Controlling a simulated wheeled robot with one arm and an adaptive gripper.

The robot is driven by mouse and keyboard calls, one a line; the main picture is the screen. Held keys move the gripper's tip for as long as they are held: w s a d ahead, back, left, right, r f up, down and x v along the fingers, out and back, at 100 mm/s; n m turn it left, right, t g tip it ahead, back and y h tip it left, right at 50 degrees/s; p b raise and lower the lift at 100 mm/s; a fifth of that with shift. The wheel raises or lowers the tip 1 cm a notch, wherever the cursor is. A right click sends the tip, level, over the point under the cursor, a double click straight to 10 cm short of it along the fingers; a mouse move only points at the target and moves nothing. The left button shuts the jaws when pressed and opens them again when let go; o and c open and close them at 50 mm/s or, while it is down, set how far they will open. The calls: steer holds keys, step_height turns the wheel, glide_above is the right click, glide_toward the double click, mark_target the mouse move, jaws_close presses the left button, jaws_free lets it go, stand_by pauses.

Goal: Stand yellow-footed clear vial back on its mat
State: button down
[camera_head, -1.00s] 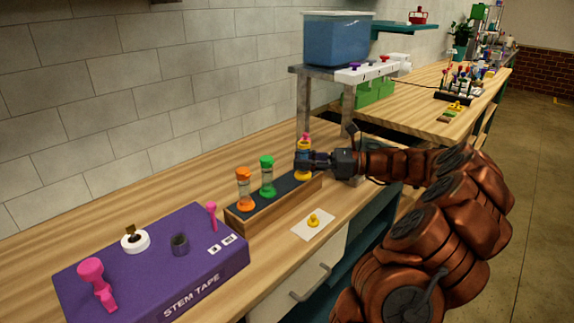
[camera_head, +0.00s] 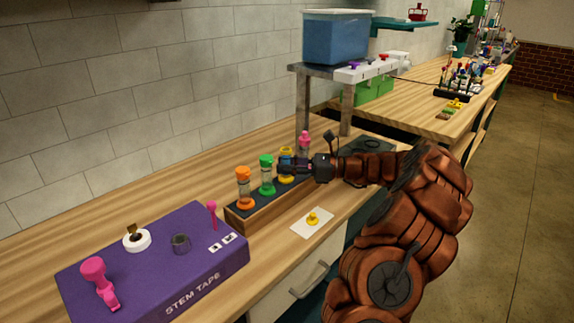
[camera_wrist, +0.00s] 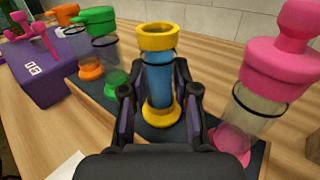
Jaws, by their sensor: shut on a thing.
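The yellow-footed vial (camera_wrist: 159,80) has a yellow collar at its top, a yellow foot and a bluish-looking clear body. In the head view the vial (camera_head: 287,152) is upright over the dark mat strip (camera_head: 256,205) of the wooden rack, between the green and pink vials. My gripper (camera_wrist: 157,105) is shut on its body, one finger on each side. The foot looks at or just above the mat; I cannot tell if it touches.
The green vial (camera_head: 267,175) and orange vial (camera_head: 244,188) stand left of it, the pink vial (camera_wrist: 262,90) close on the right. A yellow stopper-like piece (camera_head: 313,217) lies on a white card (camera_head: 303,229). A purple box (camera_head: 150,265) is at front left.

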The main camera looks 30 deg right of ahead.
steer(key=c, duration=1.2)
jaws_free()
steer(key=shift+f, duration=0.1)
steer(key=shift+o, duration=0.2)
steer(key=b+v, duration=0.1)
steer(key=v, duration=1.1)
steer(key=shift+s, duration=0.15)
